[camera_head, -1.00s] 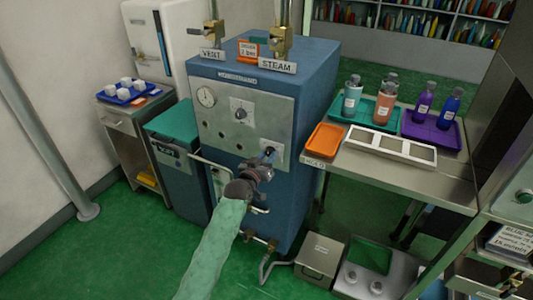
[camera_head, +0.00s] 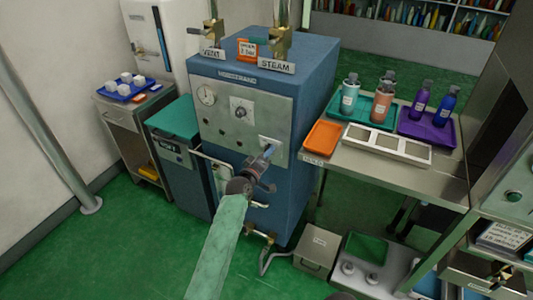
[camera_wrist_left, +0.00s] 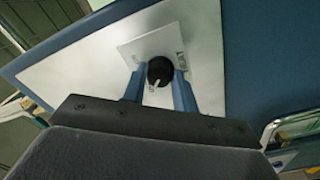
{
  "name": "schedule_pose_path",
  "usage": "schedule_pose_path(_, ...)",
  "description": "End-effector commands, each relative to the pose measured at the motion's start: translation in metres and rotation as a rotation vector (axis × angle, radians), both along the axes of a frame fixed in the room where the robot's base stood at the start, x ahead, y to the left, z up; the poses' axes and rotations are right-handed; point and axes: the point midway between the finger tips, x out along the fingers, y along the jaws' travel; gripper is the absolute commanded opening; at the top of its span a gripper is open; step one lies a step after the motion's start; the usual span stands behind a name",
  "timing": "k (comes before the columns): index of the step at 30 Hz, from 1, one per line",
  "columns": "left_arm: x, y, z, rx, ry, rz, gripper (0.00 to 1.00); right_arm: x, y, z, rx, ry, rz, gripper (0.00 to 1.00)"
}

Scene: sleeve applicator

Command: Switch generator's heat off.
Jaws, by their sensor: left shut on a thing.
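The generator (camera_head: 290,110) is a blue cabinet with a pale front panel, a round gauge (camera_head: 207,96) and a central dial (camera_head: 241,109). A separate pale plate sits at the panel's lower right. In the left wrist view, this plate (camera_wrist_left: 138,50) carries a black round knob (camera_wrist_left: 160,70) with a white pointer mark. My left gripper (camera_head: 269,150) reaches this plate, and its blue fingers (camera_wrist_left: 159,82) are shut on the knob, one on each side. The gripper hides the knob in the head view. My right gripper is not in view.
Brass valves with VENT (camera_head: 211,53) and STEAM (camera_head: 277,66) labels stand on top of the generator. A handle rail (camera_head: 212,163) and a teal-lidded bin (camera_head: 172,125) are on its left. A steel table (camera_head: 400,170) with trays and bottles stands right.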

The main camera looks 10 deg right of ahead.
Motion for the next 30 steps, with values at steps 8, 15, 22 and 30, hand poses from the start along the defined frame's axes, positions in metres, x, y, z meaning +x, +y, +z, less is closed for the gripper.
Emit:
schedule_pose_path(8,0.0001,0.0005,-0.0007,-0.030,0.020,0.001,0.06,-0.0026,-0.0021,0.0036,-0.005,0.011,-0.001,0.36)
schedule_pose_path(15,0.0001,0.0005,-0.0008,-0.031,0.022,0.001,0.06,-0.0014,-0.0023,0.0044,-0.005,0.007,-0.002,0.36)
schedule_pose_path(22,0.0001,0.0004,-0.0006,-0.030,0.021,0.001,0.50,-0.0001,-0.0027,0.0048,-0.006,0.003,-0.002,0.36)
schedule_pose_path(30,-0.0006,0.0004,-0.0004,-0.031,0.020,0.000,0.50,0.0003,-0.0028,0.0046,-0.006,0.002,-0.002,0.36)
